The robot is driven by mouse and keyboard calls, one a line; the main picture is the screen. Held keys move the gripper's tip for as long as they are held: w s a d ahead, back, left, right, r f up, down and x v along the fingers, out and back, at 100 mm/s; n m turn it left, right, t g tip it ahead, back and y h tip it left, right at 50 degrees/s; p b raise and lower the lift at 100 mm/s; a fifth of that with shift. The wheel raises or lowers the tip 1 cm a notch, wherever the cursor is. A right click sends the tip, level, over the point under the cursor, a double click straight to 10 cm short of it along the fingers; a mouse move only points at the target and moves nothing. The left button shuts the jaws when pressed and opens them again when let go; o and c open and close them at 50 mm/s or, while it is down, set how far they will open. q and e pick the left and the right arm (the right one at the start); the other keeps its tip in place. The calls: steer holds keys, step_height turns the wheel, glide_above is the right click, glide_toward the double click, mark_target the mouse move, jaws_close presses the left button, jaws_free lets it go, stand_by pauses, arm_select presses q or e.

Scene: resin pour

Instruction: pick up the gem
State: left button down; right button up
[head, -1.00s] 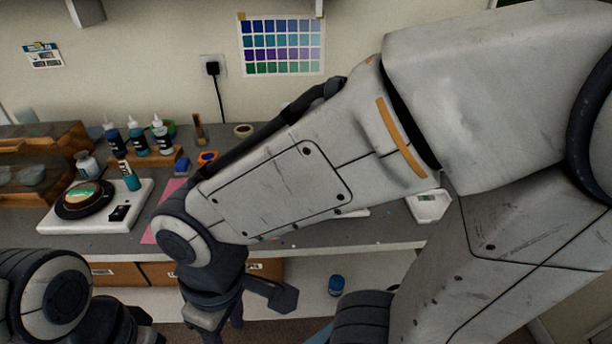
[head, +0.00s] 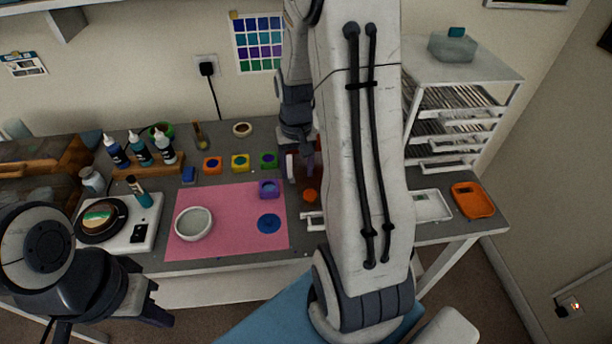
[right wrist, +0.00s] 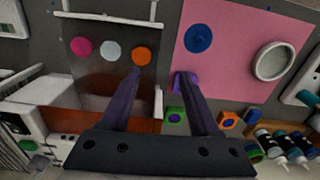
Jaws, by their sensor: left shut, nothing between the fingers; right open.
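No piece is clearly marked as the gem. The orange one also shows in the head view (head: 310,196); my right arm hides the other two there. A blue disc (head: 269,223) lies on the pink mat. My right gripper (right wrist: 158,78) is open and empty above the bench, one fingertip by the orange piece, the other by the purple block (head: 269,189). My left gripper (head: 155,302) is shut and empty, low at the left front.
A white bowl (head: 194,223) stands on the pink mat (head: 240,247). Small colored blocks stand behind it. A scale (head: 143,237) and bottles (head: 140,148) are at the left. A drawer rack (head: 465,72) and an orange tray (head: 473,200) are at the right.

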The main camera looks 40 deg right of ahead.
steer(key=d+m, duration=0.1)
steer(key=d, duration=0.3)
steer(key=p, duration=0.2)
glide_above(310, 194)
step_height(310, 194, down, 5)
steer(key=shift+s+d+r, duration=0.1)
steer(key=shift+d, duration=0.05)
steer(key=shift+f, duration=0.85)
step_height(310, 194, down, 3)
steer(key=shift+f+p, duration=0.1)
steer(key=shift+p, duration=0.8)
steer(key=shift+f, duration=0.45)
arm_select(q)
step_height(310, 194, up, 5)
steer(key=shift+f, duration=0.1)
arm_select(e)
jaws_close()
